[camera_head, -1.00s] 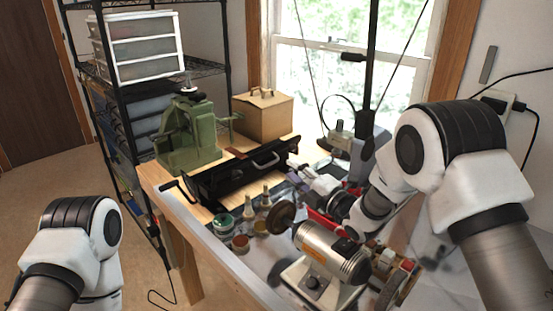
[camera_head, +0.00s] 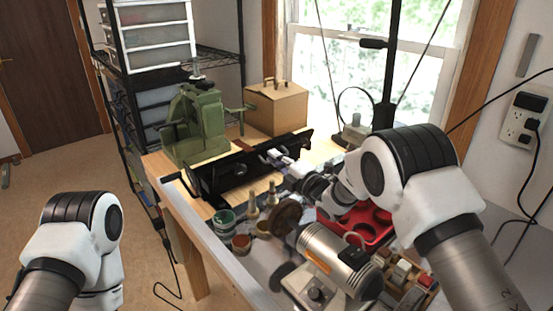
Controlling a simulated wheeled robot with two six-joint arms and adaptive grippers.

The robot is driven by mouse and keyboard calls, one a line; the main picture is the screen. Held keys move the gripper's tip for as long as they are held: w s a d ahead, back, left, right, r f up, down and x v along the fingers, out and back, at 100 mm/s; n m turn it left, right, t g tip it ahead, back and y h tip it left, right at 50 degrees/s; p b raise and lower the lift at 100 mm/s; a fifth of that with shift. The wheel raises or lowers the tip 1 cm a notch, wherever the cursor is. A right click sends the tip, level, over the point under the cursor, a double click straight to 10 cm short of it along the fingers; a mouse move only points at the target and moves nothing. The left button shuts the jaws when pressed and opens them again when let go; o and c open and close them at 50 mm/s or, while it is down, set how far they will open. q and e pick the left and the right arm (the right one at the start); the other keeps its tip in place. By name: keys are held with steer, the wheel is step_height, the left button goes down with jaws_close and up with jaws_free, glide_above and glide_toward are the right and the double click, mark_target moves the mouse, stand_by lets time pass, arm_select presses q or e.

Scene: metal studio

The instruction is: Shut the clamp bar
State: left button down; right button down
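A long black sheet bender (camera_head: 228,178) lies across the wooden bench, with a crank handle (camera_head: 170,178) at its left end. Its clamp bar is dark against the dark body, so I cannot tell its angle. My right gripper (camera_head: 273,158) reaches in from the right. Its fingertips are at the right half of the bender's upper part and cover its silver handle. They are too small to show whether they are open or shut, or touching. My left arm (camera_head: 80,235) is low at the left; its gripper is out of view.
A green machine (camera_head: 197,125) and a cardboard box (camera_head: 276,107) stand behind the bender. Small jars (camera_head: 224,222), a bench grinder (camera_head: 330,262) and a red tray (camera_head: 362,226) crowd the front right. A wire shelf (camera_head: 220,55) stands at the left.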

mark_target(269, 146)
steer(key=shift+r, duration=0.2)
stand_by(0.7)
steer(key=r+g+h+p, duration=0.1)
steer(key=p, duration=0.1)
steer(key=w+r+g+p, duration=0.1)
steer(key=p, duration=0.1)
steer(key=a+r+g+h+p, duration=0.1)
steer(key=p, duration=0.2)
steer(key=shift+w+g+h, duration=0.25)
steer(key=shift+g+h, duration=0.05)
steer(key=p, duration=0.3)
steer(key=g+h+p, duration=0.1)
steer(key=p, duration=0.2)
steer(key=shift+w+a+r+g, duration=0.1)
steer(key=shift+w+a+g, duration=0.2)
steer(key=shift+w, duration=0.1)
steer(key=shift+w+a+p, duration=0.1)
steer(key=shift+p, duration=0.75)
steer(key=shift+f+h, duration=0.3)
steer(key=c, duration=1.2)
jaws_free()
steer(key=shift+c, duration=0.2)
